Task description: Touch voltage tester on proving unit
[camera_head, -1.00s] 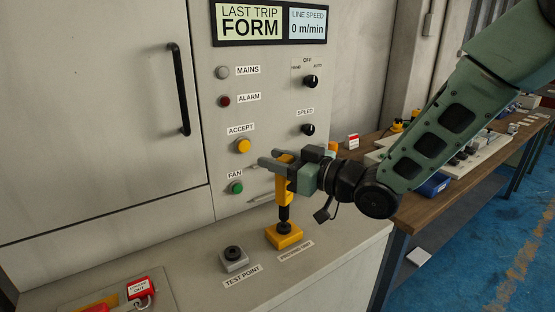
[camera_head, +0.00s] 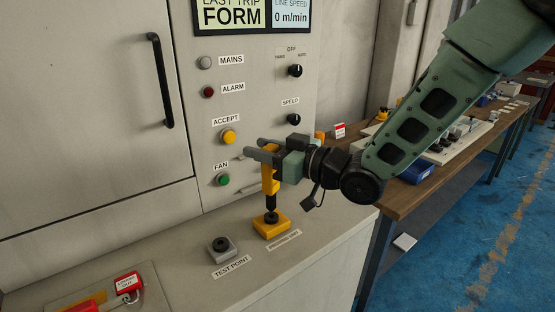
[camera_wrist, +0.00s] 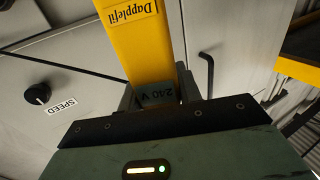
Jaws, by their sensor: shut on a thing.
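My gripper (camera_head: 268,152) is shut on the yellow voltage tester (camera_head: 269,180), which hangs upright with its dark tip pointing down. The tester's yellow body (camera_wrist: 143,40), with a "Dapplefil" label and a dark "240 V" patch, stands between my fingers in the wrist view. The yellow proving unit (camera_head: 271,227) sits on the ledge right below it, with a black round socket on top. The tester's tip appears to meet that socket; I cannot tell for certain whether it touches.
The grey test point (camera_head: 222,250) is on the ledge left of the proving unit. The cabinet panel with the yellow accept button (camera_head: 229,137) and green fan button (camera_head: 223,180) stands behind. A red lockout padlock (camera_head: 128,283) lies at lower left. A wooden bench (camera_head: 400,200) is at right.

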